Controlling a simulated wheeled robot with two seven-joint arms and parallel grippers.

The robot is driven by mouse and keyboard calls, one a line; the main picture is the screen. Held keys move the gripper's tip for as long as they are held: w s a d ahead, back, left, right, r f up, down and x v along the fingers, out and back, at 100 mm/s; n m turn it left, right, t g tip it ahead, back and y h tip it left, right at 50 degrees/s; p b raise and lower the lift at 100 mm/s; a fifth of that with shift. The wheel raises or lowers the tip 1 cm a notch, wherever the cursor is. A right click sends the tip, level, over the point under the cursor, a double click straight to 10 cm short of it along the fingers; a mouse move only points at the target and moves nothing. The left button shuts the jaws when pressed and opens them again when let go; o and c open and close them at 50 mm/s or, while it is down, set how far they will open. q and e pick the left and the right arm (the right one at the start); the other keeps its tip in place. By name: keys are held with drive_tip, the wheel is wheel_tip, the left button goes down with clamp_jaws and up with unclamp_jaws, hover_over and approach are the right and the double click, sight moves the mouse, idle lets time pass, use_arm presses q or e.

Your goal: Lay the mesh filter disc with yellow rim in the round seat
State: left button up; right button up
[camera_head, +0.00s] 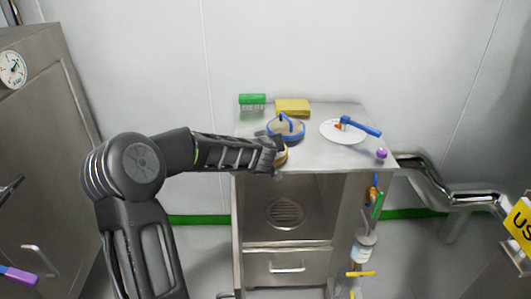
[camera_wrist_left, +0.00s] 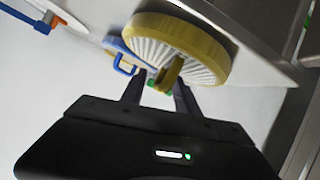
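The mesh filter disc with yellow rim (camera_head: 284,154) is at the front-left edge of the cabinet top, mostly hidden behind my left gripper (camera_head: 275,156). In the left wrist view the disc (camera_wrist_left: 207,35) shows pale radial ribs and a yellow tab. My left gripper's fingers (camera_wrist_left: 158,92) stand apart, with the tab between their tips; a gap shows beside it, and I see no clear grip. A round slotted grille (camera_head: 285,213) lies in the open bay below; it may be the round seat, but I cannot tell. My right gripper is not in view.
The cabinet top (camera_head: 330,160) also holds a blue-rimmed disc (camera_head: 286,130), a white disc (camera_head: 340,134) with a blue handle, a green brush (camera_head: 252,99), a yellow block (camera_head: 293,106) and a purple ball (camera_head: 381,153). A metal pipe (camera_head: 450,197) runs at right.

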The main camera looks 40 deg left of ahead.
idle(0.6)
use_arm(q)
clamp_jaws()
idle(0.5)
